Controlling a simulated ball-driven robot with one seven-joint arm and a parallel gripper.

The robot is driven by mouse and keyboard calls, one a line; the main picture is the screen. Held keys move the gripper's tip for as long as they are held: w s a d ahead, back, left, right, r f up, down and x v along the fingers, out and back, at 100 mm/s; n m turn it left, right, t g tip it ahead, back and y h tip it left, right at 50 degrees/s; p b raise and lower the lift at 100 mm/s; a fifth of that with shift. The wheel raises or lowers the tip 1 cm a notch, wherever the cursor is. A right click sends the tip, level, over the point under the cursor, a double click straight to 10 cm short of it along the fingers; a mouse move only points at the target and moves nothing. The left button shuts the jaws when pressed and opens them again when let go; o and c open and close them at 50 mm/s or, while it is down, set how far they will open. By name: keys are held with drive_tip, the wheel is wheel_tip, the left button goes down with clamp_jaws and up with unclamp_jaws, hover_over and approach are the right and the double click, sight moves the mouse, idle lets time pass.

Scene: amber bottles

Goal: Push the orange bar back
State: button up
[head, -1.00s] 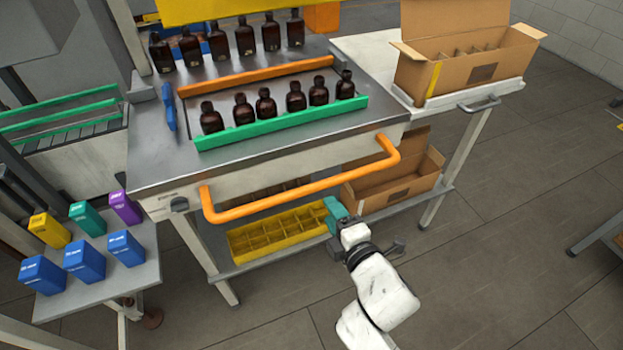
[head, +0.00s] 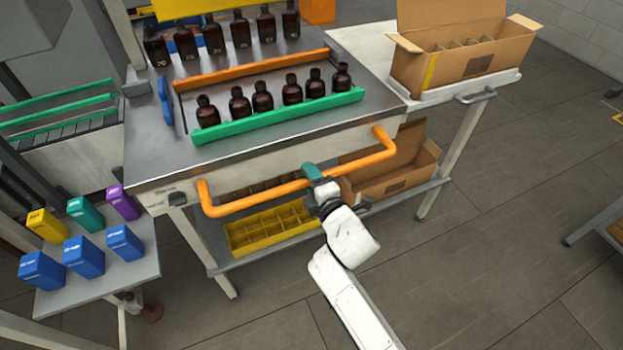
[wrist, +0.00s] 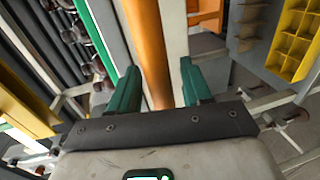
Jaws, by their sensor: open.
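The orange bar (head: 262,197) is a handle-like rail along the front of the metal work table, with bent ends joining the table front. My gripper (head: 314,172) is at the bar, right of its middle, and its teal fingers overlap the bar in the head view. In the wrist view the orange bar (wrist: 150,50) runs between the two open teal fingers of my gripper (wrist: 161,85), nearer the left one. I see no clear contact, and I cannot tell how deep the bar sits between the fingers.
Above the bar, a row of amber bottles (head: 262,97) stands between a green rail (head: 280,117) and an orange rail (head: 250,67). A yellow crate (head: 265,232) and an open cardboard box (head: 392,180) are on the lower shelf. Open floor (head: 490,260) lies right.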

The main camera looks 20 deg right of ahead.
drive_tip(key=shift+c, duration=0.5)
clamp_jaws()
drive_tip(key=w, duration=0.4)
drive_tip(key=shift+w, duration=0.2)
drive_tip(key=shift+r, duration=0.1)
drive_tip(key=shift+o, duration=0.5)
unclamp_jaws()
drive_tip(key=shift+w, duration=0.15)
